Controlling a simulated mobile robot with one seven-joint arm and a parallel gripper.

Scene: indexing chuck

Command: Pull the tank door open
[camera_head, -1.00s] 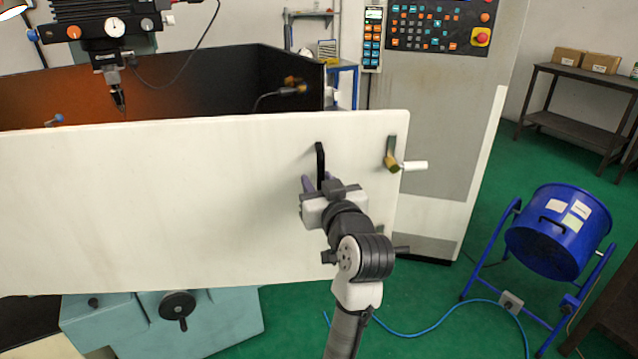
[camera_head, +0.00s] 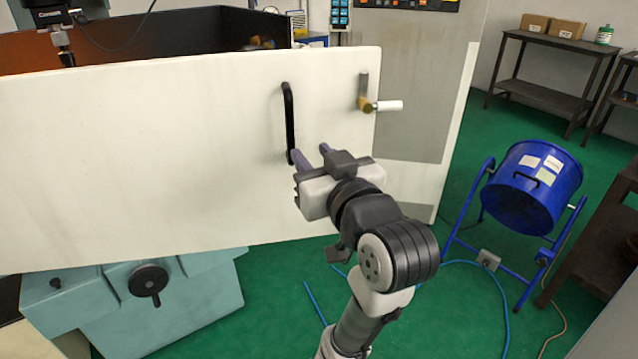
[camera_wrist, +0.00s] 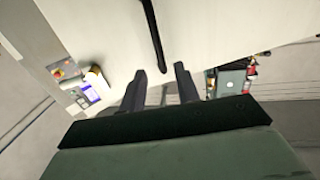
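The tank door (camera_head: 180,150) is a wide white panel across the front of the dark tank. A black vertical bar handle (camera_head: 288,115) is on its right part; it also shows in the wrist view (camera_wrist: 153,32). A latch lever with a white grip (camera_head: 388,106) is at the door's right edge. My gripper (camera_head: 312,154) is open, with its dark fingers apart, at the handle's lower end. In the wrist view the gripper (camera_wrist: 161,80) has an empty gap, and the handle's end lies just beyond it. I cannot tell if a finger touches the handle.
A blue drum fan (camera_head: 532,185) on a stand is at the right, with a blue hose on the green floor. A control cabinet (camera_head: 425,110) stands behind the door's right edge. The teal machine base (camera_head: 130,300) with a black handwheel is below the door.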

